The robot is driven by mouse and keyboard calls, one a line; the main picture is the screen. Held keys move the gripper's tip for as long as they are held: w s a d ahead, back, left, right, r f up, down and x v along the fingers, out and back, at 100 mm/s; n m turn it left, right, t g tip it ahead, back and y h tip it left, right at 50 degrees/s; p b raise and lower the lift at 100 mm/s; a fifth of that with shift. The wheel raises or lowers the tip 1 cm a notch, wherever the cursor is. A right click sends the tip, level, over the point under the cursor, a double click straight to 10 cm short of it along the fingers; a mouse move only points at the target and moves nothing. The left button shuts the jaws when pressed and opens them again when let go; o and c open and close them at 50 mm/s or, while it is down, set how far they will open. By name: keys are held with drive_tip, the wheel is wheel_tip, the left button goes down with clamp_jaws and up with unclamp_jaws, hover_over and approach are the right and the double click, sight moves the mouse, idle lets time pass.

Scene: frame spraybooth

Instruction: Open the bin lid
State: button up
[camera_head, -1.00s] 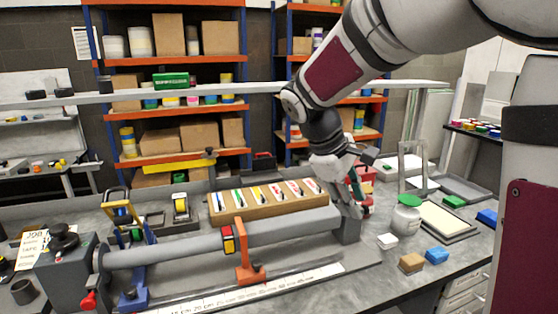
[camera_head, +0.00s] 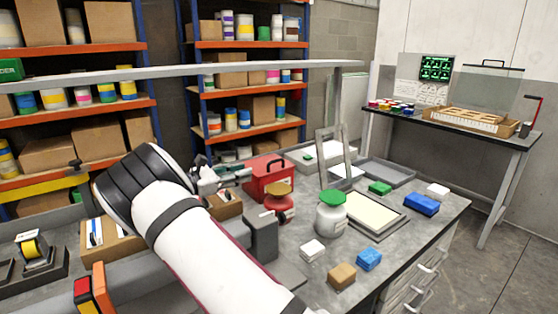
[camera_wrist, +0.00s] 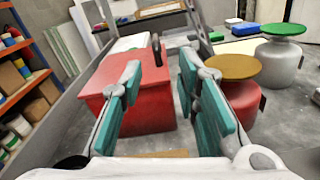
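A red box with a closed lid and a dark handle, which I take for the bin (camera_head: 270,178), stands on the grey workbench. In the wrist view the bin (camera_wrist: 140,108) is straight ahead, with its dark handle (camera_wrist: 157,48) upright at the right of the lid. My gripper (camera_wrist: 160,80) is open, with its teal-padded fingers apart and nothing held between them. The fingers overlap the bin in the wrist view; I see no clear contact. In the head view my gripper (camera_head: 226,178) is just left of the bin, partly hidden by my own arm.
A red jar with a brown lid (camera_head: 279,200) and a pale jar with a green lid (camera_head: 332,213) stand close right of the bin. A grey upright frame (camera_head: 333,157) is behind them. Small blocks and trays lie on the right of the workbench (camera_head: 310,278).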

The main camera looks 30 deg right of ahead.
sight(276, 161)
drive_tip(key=d, duration=0.9)
drive_tip(key=w+d+p, duration=0.1)
drive_tip(key=d, duration=0.3)
drive_tip(key=shift+d+f, duration=0.1)
drive_tip(key=shift+d, duration=0.3)
clamp_jaws()
